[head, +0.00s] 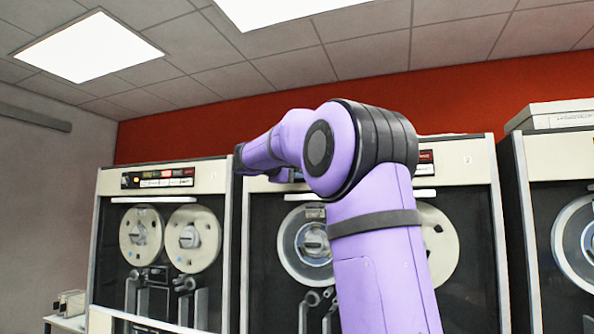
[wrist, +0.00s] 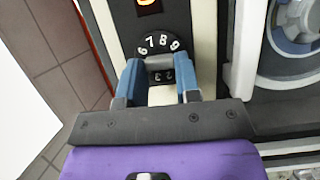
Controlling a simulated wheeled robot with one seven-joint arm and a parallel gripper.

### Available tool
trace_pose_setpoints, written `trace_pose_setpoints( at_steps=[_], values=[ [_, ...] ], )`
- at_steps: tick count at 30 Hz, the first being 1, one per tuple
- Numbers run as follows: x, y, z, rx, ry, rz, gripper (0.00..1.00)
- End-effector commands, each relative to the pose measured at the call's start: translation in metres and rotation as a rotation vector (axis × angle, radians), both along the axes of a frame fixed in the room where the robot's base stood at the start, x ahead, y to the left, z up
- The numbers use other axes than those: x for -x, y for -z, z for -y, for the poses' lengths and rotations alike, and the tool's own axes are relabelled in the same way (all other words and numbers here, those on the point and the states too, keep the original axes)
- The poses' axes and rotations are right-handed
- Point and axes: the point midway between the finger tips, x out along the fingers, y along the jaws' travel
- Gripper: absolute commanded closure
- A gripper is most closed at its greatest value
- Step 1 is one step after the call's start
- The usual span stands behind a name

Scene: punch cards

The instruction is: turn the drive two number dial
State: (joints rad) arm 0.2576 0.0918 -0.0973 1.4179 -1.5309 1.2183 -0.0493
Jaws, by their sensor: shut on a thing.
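In the wrist view a black number dial (wrist: 160,43) shows white digits 6, 7, 8 and 9 along its upper edge. Part of more digits shows below its grey knob (wrist: 159,62). My gripper (wrist: 160,66) has its two blue fingers shut on the knob, one on each side. The fingers hide the dial's left and right lower edges. In the head view my arm reaches to the top of the middle tape drive (head: 468,160). There the dial and my gripper's fingers are hidden.
A tape drive with two reels (head: 165,158) stands at the left, and another (head: 560,156) at the right. A box (head: 555,115) sits on top of the right one. A lit orange indicator (wrist: 147,3) shows above the dial in the wrist view.

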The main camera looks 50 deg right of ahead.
Motion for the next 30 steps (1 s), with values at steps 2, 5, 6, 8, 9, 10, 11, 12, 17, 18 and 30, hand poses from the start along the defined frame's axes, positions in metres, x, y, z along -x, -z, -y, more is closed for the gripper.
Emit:
trace_pose_setpoints(
  at_steps=[2, 5, 6, 8, 9, 10, 11, 12, 17, 18, 30],
  values=[
    [-0.0006, 0.0009, -0.0004, 0.004, -0.001, -0.011, 0.93],
    [-0.0005, 0.0009, -0.0003, 0.007, -0.001, -0.019, 0.93],
    [-0.0005, 0.0010, -0.0004, 0.007, -0.001, -0.020, 0.93],
    [-0.0005, 0.0010, -0.0003, 0.008, -0.001, -0.021, 0.93],
    [-0.0005, 0.0010, -0.0003, 0.008, -0.001, -0.021, 0.93],
    [-0.0005, 0.0010, -0.0003, 0.007, -0.001, -0.021, 0.93],
    [-0.0005, 0.0011, -0.0003, 0.007, -0.001, -0.021, 0.93],
    [-0.0005, 0.0011, -0.0003, 0.007, -0.001, -0.021, 0.93],
    [-0.0006, 0.0011, -0.0003, 0.007, -0.001, -0.020, 0.60],
    [-0.0005, 0.0011, -0.0003, 0.007, -0.001, -0.020, 0.51],
    [-0.0004, 0.0005, -0.0045, 0.008, -0.002, -0.019, 0.44]
  ],
)
